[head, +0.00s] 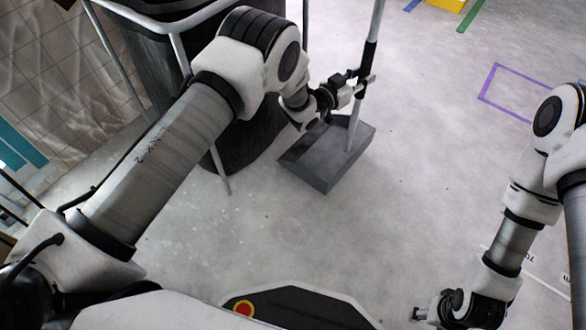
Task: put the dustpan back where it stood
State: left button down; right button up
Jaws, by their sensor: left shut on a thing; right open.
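The dustpan (322,162) is a dark grey pan with a long upright handle in light metal with a black grip section. It shows at upper middle in the head view, in front of a dark bin. My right gripper (420,313) is open and empty at the bottom right, far from the dustpan.
A black bin or bag in a metal frame (222,150) stands behind and left of the dustpan. A purple taped outline (490,83) lies on the floor at right. Green tape (470,15) and a yellow object (446,4) show at the top. The middle floor is clear.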

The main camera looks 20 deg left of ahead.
pick_arm(q)
jog(key=s+a+p, duration=0.1)
jog(key=s+a, duration=0.3)
jog(key=s, duration=0.8)
jog(key=s+a+p, duration=0.1)
jog(key=s+a, duration=0.2)
jog(key=s, duration=0.9)
jog(key=w+a+f+b, duration=0.1)
jog(key=w+b, duration=0.3)
jog(key=w, duration=0.4)
jog(key=w+a+f+b, duration=0.2)
jog(key=w+b, duration=0.3)
jog(key=w, duration=0.3)
jog(key=shift+w+f+t+y, duration=0.3)
jog(key=shift+f+y, duration=0.1)
jog(key=shift+f, duration=0.25)
jog(key=shift+f+b, duration=0.1)
jog(key=shift+b, duration=0.2)
jog(key=c, duration=0.9)
grip_release()
jog(key=shift+s+f, duration=0.1)
